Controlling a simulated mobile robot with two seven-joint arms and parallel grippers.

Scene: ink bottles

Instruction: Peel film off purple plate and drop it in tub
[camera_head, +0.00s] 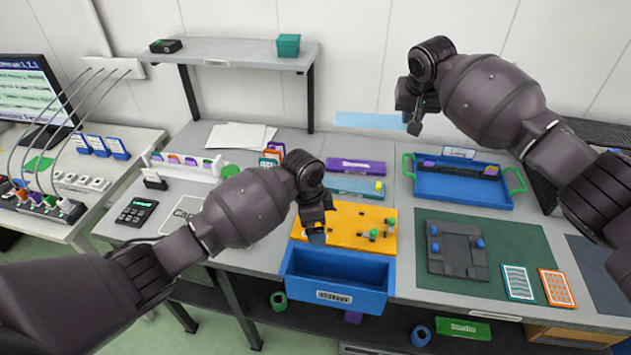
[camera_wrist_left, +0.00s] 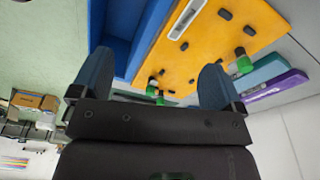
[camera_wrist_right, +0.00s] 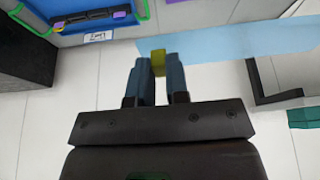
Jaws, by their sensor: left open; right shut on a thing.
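My right gripper (camera_head: 411,117) is raised above the back of the table. It is shut on the yellow tab (camera_wrist_right: 158,62) of a translucent light-blue film (camera_head: 368,121), which stretches to the left in the head view and hangs clear of the table. The film also shows in the right wrist view (camera_wrist_right: 240,42). The purple plate (camera_head: 356,166) lies at the table's back, below the film. The blue tub (camera_head: 336,296) is at the front edge. My left gripper (camera_head: 316,230) is open and empty over the orange board, behind the tub; its fingers show in the left wrist view (camera_wrist_left: 155,80).
A teal plate (camera_head: 352,187) with a yellow tab lies in front of the purple plate. The orange board (camera_head: 345,225) carries small pegs. A blue tray (camera_head: 462,188) with green handles and a green mat (camera_head: 510,245) with a grey fixture are at right. A shelf (camera_head: 230,51) stands at back left.

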